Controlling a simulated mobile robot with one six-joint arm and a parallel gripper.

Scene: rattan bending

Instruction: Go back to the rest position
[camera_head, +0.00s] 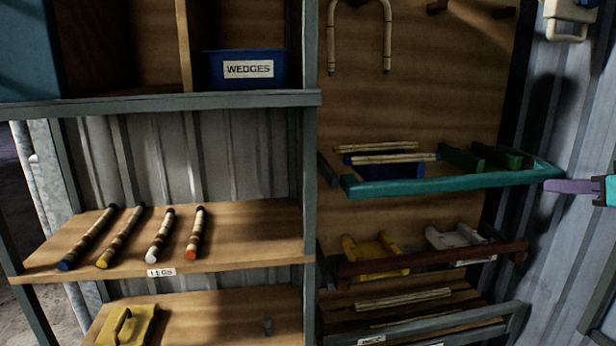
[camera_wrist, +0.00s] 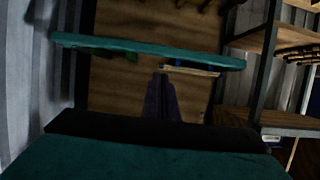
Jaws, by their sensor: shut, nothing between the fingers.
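My gripper (camera_head: 548,186) is at the right edge of the head view, its purple fingers shut and empty. Its tips point left, close to the right end of the teal-edged shelf (camera_head: 450,181); I cannot tell whether they touch it. In the wrist view, my gripper (camera_wrist: 161,76) shows as dark purple fingers held together, with the teal rail (camera_wrist: 120,46) beyond the tips. A pale rattan rod (camera_wrist: 190,71) shows near the tips in that view.
The teal-edged shelf holds rattan rods (camera_head: 394,158) on a blue holder and green holders (camera_head: 463,158). Below are yellow (camera_head: 376,256) and white (camera_head: 456,240) holders. A shelf (camera_head: 236,240) at left carries several banded legs (camera_head: 160,235). A blue WEDGES bin (camera_head: 210,70) stands above. Corrugated wall is at right.

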